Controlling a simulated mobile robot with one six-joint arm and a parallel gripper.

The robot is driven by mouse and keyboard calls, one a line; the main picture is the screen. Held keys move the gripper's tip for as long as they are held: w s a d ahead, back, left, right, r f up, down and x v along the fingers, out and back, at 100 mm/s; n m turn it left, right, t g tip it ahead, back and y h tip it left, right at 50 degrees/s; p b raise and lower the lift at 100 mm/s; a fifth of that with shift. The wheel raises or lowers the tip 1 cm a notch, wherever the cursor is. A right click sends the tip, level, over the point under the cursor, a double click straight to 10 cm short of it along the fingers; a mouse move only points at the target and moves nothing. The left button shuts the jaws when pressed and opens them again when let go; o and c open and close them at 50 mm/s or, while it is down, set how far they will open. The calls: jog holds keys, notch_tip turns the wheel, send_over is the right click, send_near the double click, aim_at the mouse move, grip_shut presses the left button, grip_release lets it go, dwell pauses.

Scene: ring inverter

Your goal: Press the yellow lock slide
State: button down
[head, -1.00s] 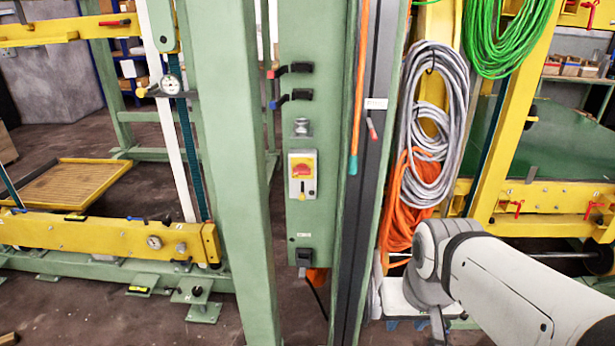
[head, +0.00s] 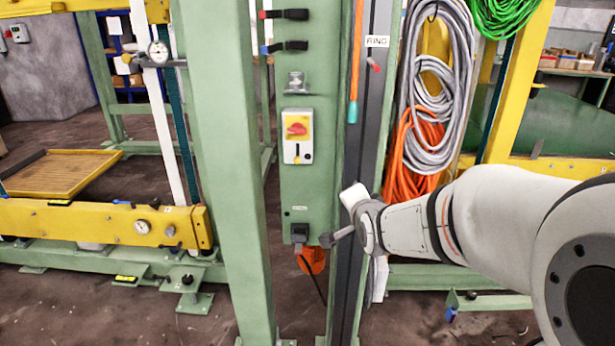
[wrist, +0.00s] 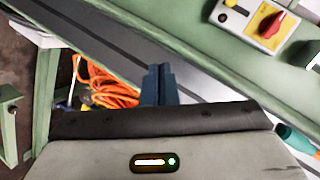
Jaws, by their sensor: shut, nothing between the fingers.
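A white switch box (head: 298,152) is mounted on the green panel right of the thick green post in the head view. It has a red rotary knob (head: 297,129) on a yellow plate, with a dark slot below. The small yellow lock slide (head: 296,159) shows at the lower part of this slot. In the wrist view the knob (wrist: 272,24) and the yellow slide (wrist: 231,3) are at the upper right. My gripper (wrist: 158,84) is shut and empty, its dark fingers apart from the box. In the head view my gripper (head: 328,239) is below and right of the box.
A dark vertical rail (head: 367,150) stands between the box and my arm. Grey cable coils (head: 440,90) and orange cable (head: 415,150) hang to the right. Two black handles (head: 285,15) and a metal knob (head: 296,83) are above the box. A black socket (head: 300,233) is below.

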aim_at(297, 160)
jog(key=w+a+f+m+t+y+b, duration=0.5)
jog(key=w+a+f+m+t+b, duration=0.1)
jog(key=a+m+t+b, duration=0.2)
jog(key=m+t+b, duration=0.1)
jog(key=m+b, duration=0.1)
jog(key=b, duration=0.1)
jog(key=shift+w+m+y+b, duration=0.2)
jog(key=shift+m+y+b, duration=0.1)
jog(key=shift+y+b, duration=0.1)
jog(key=shift+a, duration=0.1)
jog(key=x, duration=1)
jog(key=shift+r, duration=0.1)
jog(key=shift+r, duration=1.85)
